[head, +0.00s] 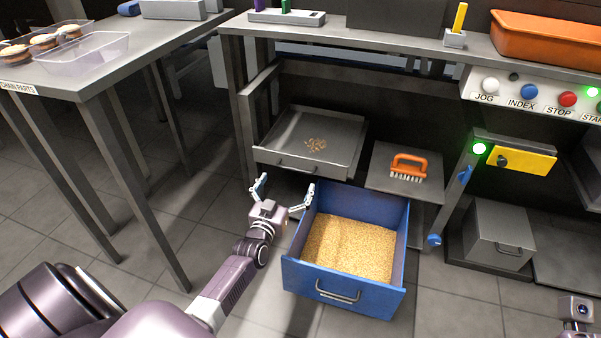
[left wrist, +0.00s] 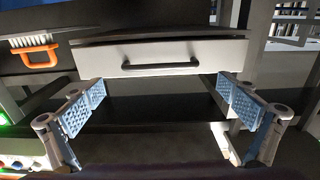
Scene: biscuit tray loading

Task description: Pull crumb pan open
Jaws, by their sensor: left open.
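The crumb pan (head: 345,165) is a shallow grey metal tray below the bench, with a small pile of crumbs (head: 316,145) on its floor. A dark bar handle is on its front face; it shows clearly in the left wrist view (left wrist: 160,69). My left gripper (head: 284,190) is open and empty, just in front of the pan. In the left wrist view its blue-padded fingers (left wrist: 160,105) stand wide apart, one toward each end of the handle, and do not visibly touch it. Only a bit of my right arm shows at the lower right of the head view.
A blue drawer (head: 345,290) full of golden crumbs stands out below and right of the pan, close to my left gripper. An orange-handled brush (head: 408,168) lies on a shelf to the right. A table (head: 100,75) with a biscuit tray stands at left.

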